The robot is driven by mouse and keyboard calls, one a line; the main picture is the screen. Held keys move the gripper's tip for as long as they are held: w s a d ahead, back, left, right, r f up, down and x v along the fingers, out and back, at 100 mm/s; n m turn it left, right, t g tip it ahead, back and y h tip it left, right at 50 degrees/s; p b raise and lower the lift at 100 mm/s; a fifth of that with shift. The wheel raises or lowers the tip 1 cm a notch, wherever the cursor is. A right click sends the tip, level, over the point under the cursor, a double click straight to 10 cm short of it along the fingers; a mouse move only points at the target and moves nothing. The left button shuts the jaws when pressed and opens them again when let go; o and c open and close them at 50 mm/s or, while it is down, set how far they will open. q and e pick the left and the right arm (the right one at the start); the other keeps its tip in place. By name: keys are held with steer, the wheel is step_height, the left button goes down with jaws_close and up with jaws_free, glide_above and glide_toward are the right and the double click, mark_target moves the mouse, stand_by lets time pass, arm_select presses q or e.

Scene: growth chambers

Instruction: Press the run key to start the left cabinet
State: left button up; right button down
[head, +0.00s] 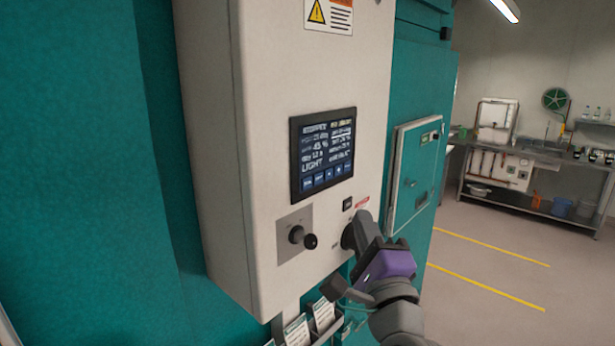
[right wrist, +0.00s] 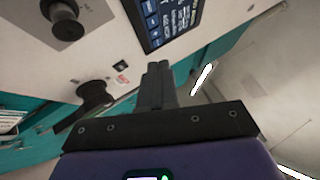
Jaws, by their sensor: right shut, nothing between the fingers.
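A pale control box (head: 255,110) is fixed to the teal cabinet. Its dark display (head: 323,150) is lit, with a row of blue keys (head: 326,178) along the bottom; their labels are too small to read, so I cannot tell which is the run key. The display also shows at the top of the right wrist view (right wrist: 168,18). A small black switch (head: 347,203) sits below the display. My right gripper (head: 365,222) is shut and empty, at the box's lower right below the display. In the right wrist view its closed fingers (right wrist: 158,72) point towards the panel. My left gripper is out of view.
A lever knob on a grey plate (head: 283,222) is left of my gripper. A dark round knob (right wrist: 95,94) is close beside the fingers. Paper cards (head: 297,331) sit in a rack under the box. A teal side door (head: 415,170) stands right.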

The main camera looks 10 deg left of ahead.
mark_target(307, 182)
steer(key=shift+m+t, duration=0.6)
steer(key=r, duration=0.1)
steer(key=s+r, duration=0.2)
steer(key=r, duration=0.1)
steer(key=shift+d, duration=0.25)
steer(key=w+a+p, duration=0.4)
steer(key=w+a, duration=0.1)
steer(key=a, duration=0.2)
steer(key=shift+w+a, duration=0.15)
steer(key=shift+a, duration=0.05)
stand_by(1.4)
steer(key=shift+w+a+b, duration=0.2)
steer(key=shift+a+b, duration=0.05)
steer(key=shift+b, duration=0.05)
